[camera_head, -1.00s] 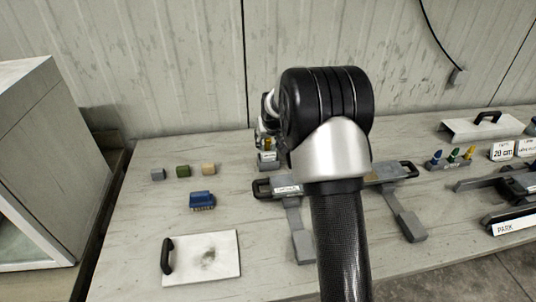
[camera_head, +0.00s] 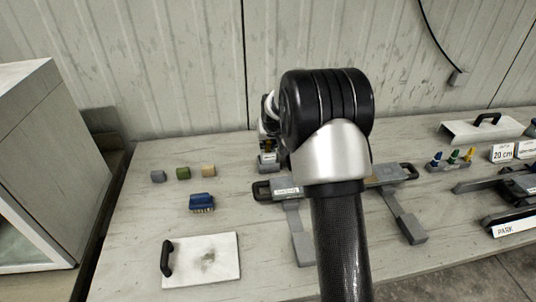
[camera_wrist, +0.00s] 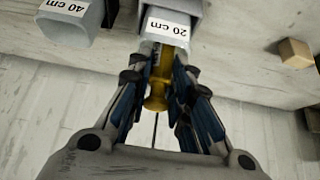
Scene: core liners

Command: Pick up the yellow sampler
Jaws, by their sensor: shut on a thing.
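The yellow sampler (camera_wrist: 158,88) is a yellow rod with a round knob end. In the wrist view it runs from between my fingers toward a grey holder (camera_wrist: 172,12) labelled "20 cm". Its far part is hidden by the holder and the fingers. My gripper (camera_wrist: 164,75) is shut on the sampler, with a finger on either side. In the head view my gripper (camera_head: 268,140) is mostly hidden behind my arm's large black joint. The holder's grey base (camera_head: 268,168) stands on the table there.
A second grey holder (camera_wrist: 72,22) labelled "40 cm" is beside the first. Small blocks (camera_head: 182,172), a blue brush (camera_head: 202,202) and a handled white plate (camera_head: 215,258) lie left. A long grey fixture (camera_head: 290,189) lies in front; a peg rack (camera_head: 448,166) is right.

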